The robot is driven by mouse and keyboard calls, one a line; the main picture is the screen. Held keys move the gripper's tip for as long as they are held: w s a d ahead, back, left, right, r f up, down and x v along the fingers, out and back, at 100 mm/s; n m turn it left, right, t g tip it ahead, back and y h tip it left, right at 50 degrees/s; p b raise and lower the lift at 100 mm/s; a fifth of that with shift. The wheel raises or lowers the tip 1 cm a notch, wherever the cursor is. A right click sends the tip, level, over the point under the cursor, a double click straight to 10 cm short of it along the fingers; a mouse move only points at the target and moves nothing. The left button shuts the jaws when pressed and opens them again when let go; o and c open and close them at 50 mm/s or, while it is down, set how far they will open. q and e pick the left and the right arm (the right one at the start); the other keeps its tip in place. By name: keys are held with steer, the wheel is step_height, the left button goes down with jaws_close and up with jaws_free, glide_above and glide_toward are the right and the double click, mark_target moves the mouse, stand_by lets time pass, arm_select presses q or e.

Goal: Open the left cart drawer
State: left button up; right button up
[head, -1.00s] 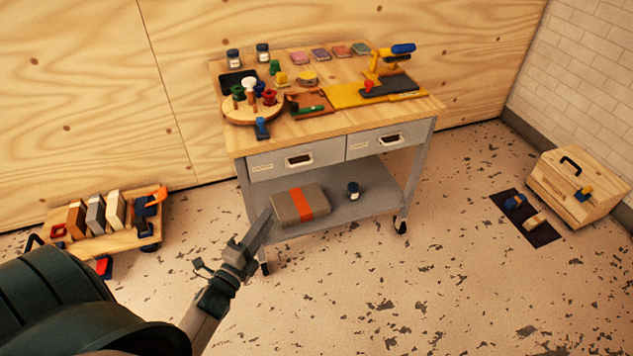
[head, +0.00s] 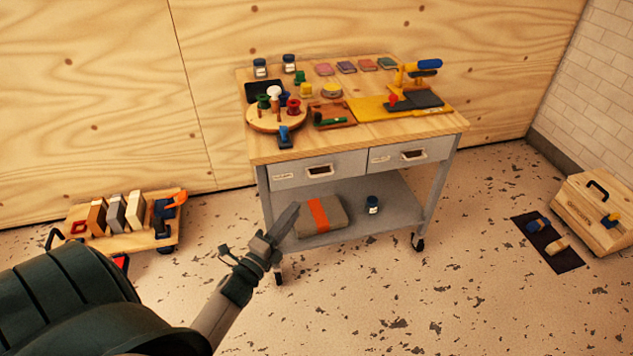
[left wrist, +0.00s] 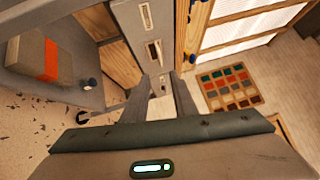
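The left cart drawer (head: 290,174) is a grey front under the wooden top of the cart (head: 257,152), with a pale framed handle (head: 320,170). It looks closed, flush with the right drawer (head: 385,160). My left gripper (head: 292,210) is in front of the cart's left side, below the left drawer and apart from its handle in the head view. In the left wrist view the drawer fronts run down the middle, with the left drawer's handle (left wrist: 153,52) beyond the fingertips (left wrist: 163,82). The fingers are spread, with nothing between them. My right gripper is not in view.
A grey bundle with an orange band (head: 335,216) and a small jar (head: 372,205) sit on the lower shelf. Tools crowd the cart top. A low dolly (head: 150,238) stands left, and a wooden box (head: 598,212) right. The floor before the cart is clear.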

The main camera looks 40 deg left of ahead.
mark_target(316, 182)
arm_select(q)
steer(key=w, duration=0.4)
steer(key=w+r, duration=0.1)
steer(key=w, duration=0.4)
steer(key=w+a, duration=0.1)
steer(key=w, duration=0.3)
steer(key=shift+w+r, duration=0.25)
steer(key=shift+r, duration=0.15)
steer(key=shift+c, duration=0.4)
jaws_close()
stand_by(0.4)
